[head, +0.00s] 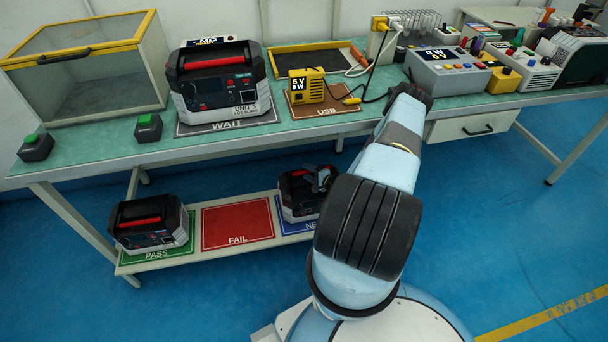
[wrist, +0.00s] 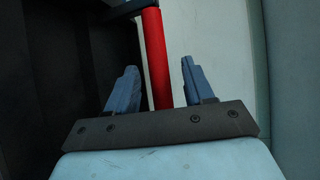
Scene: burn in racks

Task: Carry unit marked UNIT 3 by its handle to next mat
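A black and grey power unit (head: 295,208) stands on the blue mat lettered "NE…" (head: 310,226) at the right of the low shelf; its marking is not readable and my arm hides its right part. My gripper (head: 321,180) is at the top of this unit. In the wrist view a red handle bar (wrist: 157,60) lies between the two fingers of my gripper (wrist: 160,88), which are open with a gap on each side. Another unit (head: 215,85), apparently marked UNIT 5, stands on the WAIT mat (head: 228,124). A third unit (head: 148,222) stands on the green PASS mat (head: 157,254).
The red FAIL mat (head: 237,222) is empty. The bench above holds a yellow USB meter (head: 306,86), a clear yellow-framed box (head: 90,75), two green-button boxes and several instruments. The bench top overhangs the low shelf. Blue floor is clear at the right.

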